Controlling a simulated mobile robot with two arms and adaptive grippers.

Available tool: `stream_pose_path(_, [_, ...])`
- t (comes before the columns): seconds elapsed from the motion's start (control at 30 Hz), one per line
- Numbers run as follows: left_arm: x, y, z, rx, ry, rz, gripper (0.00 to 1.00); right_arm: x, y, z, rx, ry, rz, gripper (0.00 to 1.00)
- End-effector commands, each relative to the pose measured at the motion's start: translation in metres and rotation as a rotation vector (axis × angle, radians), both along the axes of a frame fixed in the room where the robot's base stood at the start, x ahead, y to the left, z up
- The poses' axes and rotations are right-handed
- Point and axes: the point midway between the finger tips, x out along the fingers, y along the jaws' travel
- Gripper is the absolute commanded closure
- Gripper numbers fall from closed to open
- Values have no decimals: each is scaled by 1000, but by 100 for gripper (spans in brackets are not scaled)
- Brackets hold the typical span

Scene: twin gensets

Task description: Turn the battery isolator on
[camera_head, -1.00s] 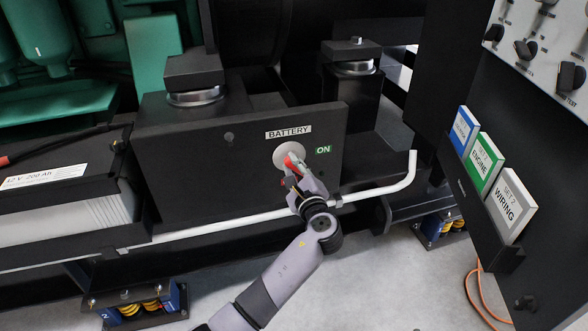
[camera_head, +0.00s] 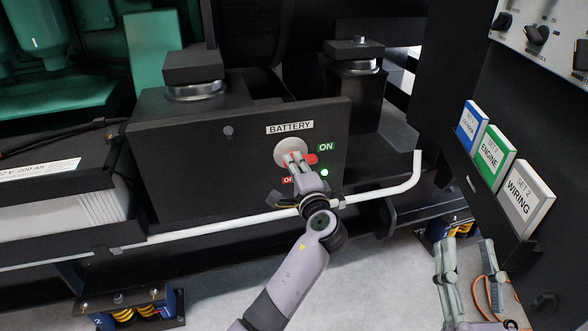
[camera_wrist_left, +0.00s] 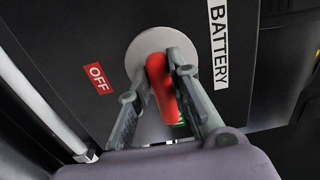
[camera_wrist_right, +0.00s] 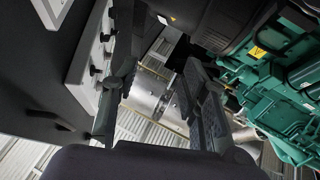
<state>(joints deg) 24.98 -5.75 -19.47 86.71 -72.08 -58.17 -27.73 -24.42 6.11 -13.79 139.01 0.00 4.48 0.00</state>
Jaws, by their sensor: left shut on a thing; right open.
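The battery isolator is a red handle (camera_head: 310,159) on a pale round plate (camera_head: 281,150), set in a black panel below a BATTERY label (camera_head: 290,128). A green ON label (camera_head: 326,147) is at its upper right and a red OFF label (camera_head: 288,180) at its lower left. The handle points right. My left gripper (camera_head: 294,158) is shut on the handle. In the left wrist view the fingers flank the red handle (camera_wrist_left: 162,88), partly hiding it. My right gripper (camera_head: 466,248) is open and empty at lower right, away from the panel.
A small bright dot (camera_head: 323,172) shows below ON. A white pipe (camera_head: 240,221) runs below the panel. Set placards (camera_head: 495,158) and a switch panel (camera_head: 543,38) are at right. A battery (camera_head: 65,205) stands left. An orange cable (camera_head: 492,287) hangs at lower right.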

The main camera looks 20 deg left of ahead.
Motion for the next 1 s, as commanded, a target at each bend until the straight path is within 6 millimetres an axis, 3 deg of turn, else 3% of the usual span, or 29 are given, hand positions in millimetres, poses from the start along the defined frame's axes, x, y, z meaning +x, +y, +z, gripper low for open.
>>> stream_pose_path(0.2, [0, 0, -3, -34, -17, 1, 100, -7, 0, 11, 20, -71, 4, 60])
stream_pose_path(0.6, [-1, 0, -3, -41, -20, 1, 100, -8, 0, 13, 23, -80, 4, 60])
stream_pose_path(0.63, [-1, 0, -3, -41, -20, 1, 80, -8, 0, 13, 23, -80, 4, 60])
stream_pose_path(0.9, [0, 0, -2, -37, -22, 0, 62, -8, 0, 12, 23, -78, 4, 60])
stream_pose_path(1.0, [0, 0, -1, -36, -22, 0, 62, -8, 0, 12, 23, -78, 4, 60])
